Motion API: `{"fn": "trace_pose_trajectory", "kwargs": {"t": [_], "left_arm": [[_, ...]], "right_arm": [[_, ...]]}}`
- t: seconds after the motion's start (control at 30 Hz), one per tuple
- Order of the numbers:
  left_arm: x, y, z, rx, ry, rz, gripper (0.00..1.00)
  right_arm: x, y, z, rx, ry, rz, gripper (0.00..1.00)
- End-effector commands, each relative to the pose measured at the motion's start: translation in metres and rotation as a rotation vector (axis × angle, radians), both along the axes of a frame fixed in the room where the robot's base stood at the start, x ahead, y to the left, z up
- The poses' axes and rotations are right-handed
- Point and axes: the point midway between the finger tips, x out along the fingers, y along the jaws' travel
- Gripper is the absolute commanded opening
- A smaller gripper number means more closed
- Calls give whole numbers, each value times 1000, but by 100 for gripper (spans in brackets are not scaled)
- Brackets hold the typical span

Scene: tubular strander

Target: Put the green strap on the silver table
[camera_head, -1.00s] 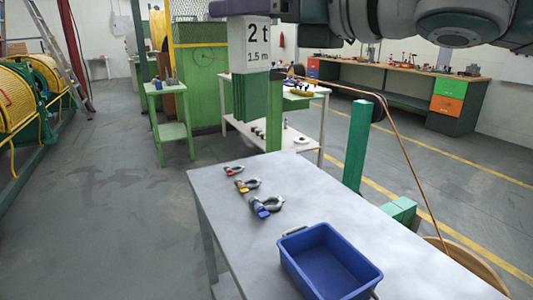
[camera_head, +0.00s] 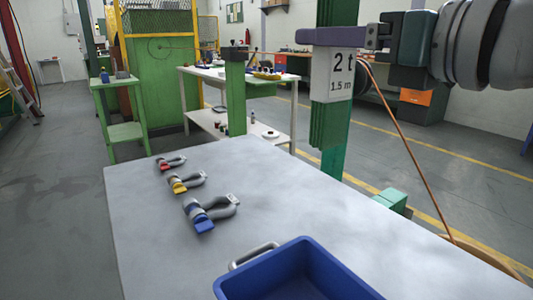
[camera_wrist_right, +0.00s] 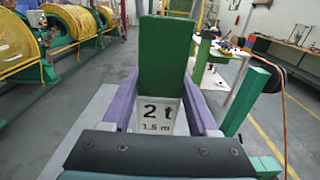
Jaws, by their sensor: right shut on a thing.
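The green strap (camera_head: 325,125) is a folded green bundle with a white tag reading 2 t, 1.5 m. My right gripper (camera_head: 335,37), with purple fingers, is shut on it near the top, and the strap hangs down. In the right wrist view, the strap (camera_wrist_right: 168,60) shows between the two fingers. The silver table (camera_head: 265,215) fills the lower middle of the head view. The strap appears in the air at the table's far right edge in the picture; its exact height above or beyond that edge is unclear. My left gripper is out of view.
Red (camera_head: 170,163), yellow (camera_head: 186,181) and blue (camera_head: 210,213) pin shackles lie along the table's left side. A blue bin (camera_head: 300,272) sits at the near edge. The table's middle and right are clear. Green posts and a copper wire (camera_head: 405,150) stand beyond the table.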

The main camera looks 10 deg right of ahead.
Motion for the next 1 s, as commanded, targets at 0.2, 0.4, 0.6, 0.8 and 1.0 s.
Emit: {"fn": "trace_pose_trajectory", "kwargs": {"t": [0.2, 0.4, 0.6, 0.8, 1.0], "left_arm": [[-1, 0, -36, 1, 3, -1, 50], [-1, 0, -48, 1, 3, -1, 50], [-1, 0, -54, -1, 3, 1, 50], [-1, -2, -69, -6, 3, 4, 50], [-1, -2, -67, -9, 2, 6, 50]], "right_arm": [[0, 0, -72, 4, 4, -2, 0], [0, 0, -101, 3, -1, -1, 0], [0, 0, -115, 2, -2, -1, 0], [0, 0, -147, 2, 0, -2, 0], [0, 0, -146, 1, -3, 0, 0]]}}
